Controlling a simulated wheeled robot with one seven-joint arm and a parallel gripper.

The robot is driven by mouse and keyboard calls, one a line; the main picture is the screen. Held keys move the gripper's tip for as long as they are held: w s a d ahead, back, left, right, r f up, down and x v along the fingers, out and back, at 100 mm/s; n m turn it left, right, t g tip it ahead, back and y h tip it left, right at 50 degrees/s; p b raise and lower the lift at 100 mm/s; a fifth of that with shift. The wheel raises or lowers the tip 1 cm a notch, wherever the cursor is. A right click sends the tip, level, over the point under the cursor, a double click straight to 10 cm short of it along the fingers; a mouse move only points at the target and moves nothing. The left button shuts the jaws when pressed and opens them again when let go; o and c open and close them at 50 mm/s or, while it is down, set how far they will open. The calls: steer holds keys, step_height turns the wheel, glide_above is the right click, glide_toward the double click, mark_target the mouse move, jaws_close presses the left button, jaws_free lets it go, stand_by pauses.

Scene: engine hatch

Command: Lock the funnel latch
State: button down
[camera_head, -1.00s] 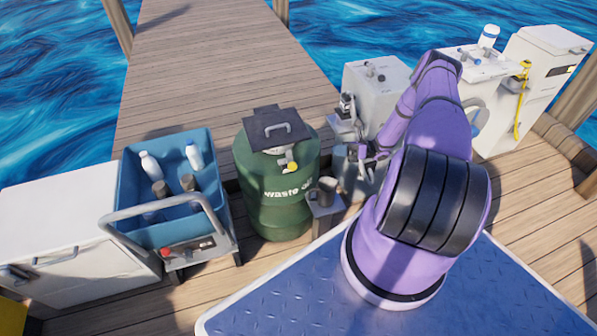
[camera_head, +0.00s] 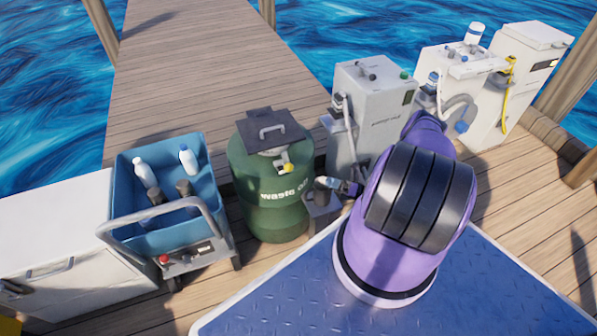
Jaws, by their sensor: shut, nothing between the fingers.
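The green waste oil drum (camera_head: 270,205) stands left of centre. A dark square lid (camera_head: 270,130) with a grey handle lies over its funnel top. The latch, with a yellow knob (camera_head: 288,168), sits at the front right of the funnel, below the lid. Whether it is locked cannot be told at this size. My gripper (camera_head: 342,186) is low, right of the drum, beside a dark cup (camera_head: 323,190) on a small stand. It is shut and appears empty, apart from the latch. My arm hides much of the wrist behind it.
A blue cart (camera_head: 165,235) with bottles and a curved handle stands left of the drum, and a white chest (camera_head: 60,235) farther left. A grey cabinet (camera_head: 372,115) stands behind my arm, with white machines (camera_head: 535,80) at the right. The planked dock (camera_head: 200,75) behind is clear.

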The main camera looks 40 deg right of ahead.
glide_toward(286, 165)
steer(key=w+a, duration=0.3)
steer(key=shift+w+r, duration=0.15)
steer(key=shift+r, duration=0.2)
stand_by(0.3)
steer(key=shift+r, duration=0.1)
